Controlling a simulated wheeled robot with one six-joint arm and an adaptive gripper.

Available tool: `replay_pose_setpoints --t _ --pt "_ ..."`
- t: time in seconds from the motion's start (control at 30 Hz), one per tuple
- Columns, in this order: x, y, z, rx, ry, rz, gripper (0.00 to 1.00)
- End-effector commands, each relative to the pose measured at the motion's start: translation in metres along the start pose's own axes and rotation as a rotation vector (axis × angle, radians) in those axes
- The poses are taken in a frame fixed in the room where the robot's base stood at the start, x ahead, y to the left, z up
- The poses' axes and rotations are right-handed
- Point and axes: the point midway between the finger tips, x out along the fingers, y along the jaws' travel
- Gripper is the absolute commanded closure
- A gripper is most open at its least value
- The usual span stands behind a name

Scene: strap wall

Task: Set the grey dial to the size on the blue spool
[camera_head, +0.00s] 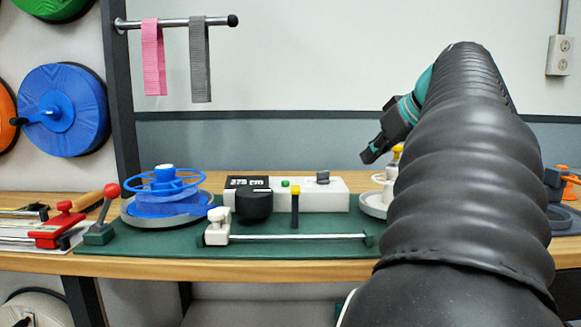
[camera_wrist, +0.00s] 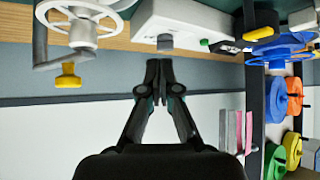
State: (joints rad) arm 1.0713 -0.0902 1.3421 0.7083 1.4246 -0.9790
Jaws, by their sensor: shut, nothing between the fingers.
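A dark grey, nearly black dial (camera_head: 254,206) sits on the front of a white box (camera_head: 325,200); its display (camera_head: 248,182) reads "275 cm". A blue spool (camera_head: 160,203) with a spoked top lies on a grey disc at the left of the green mat. It also shows at the right of the wrist view (camera_wrist: 283,48). Another blue spool (camera_head: 60,112) hangs on the wall. I see no legible size on either. My gripper (camera_head: 370,154) is shut and empty, above and right of the box, apart from the dial; its closed fingertips show in the wrist view (camera_wrist: 159,66).
A red-knobbed lever (camera_head: 104,205) and red clamp (camera_head: 58,228) stand left. A metal rod (camera_head: 300,237) runs before the box. A white reel with yellow knob (camera_head: 395,160) is partly hidden by my arm. Pink (camera_head: 152,58) and grey (camera_head: 200,60) straps hang above. Space above the box is clear.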

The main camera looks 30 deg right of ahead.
Motion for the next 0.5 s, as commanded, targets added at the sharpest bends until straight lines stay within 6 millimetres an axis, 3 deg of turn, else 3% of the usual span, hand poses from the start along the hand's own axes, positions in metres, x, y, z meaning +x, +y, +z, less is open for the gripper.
replay_pose_setpoints --t 0.5 --pt "0.089 -0.002 0.000 -0.002 -0.003 -0.005 1.00"
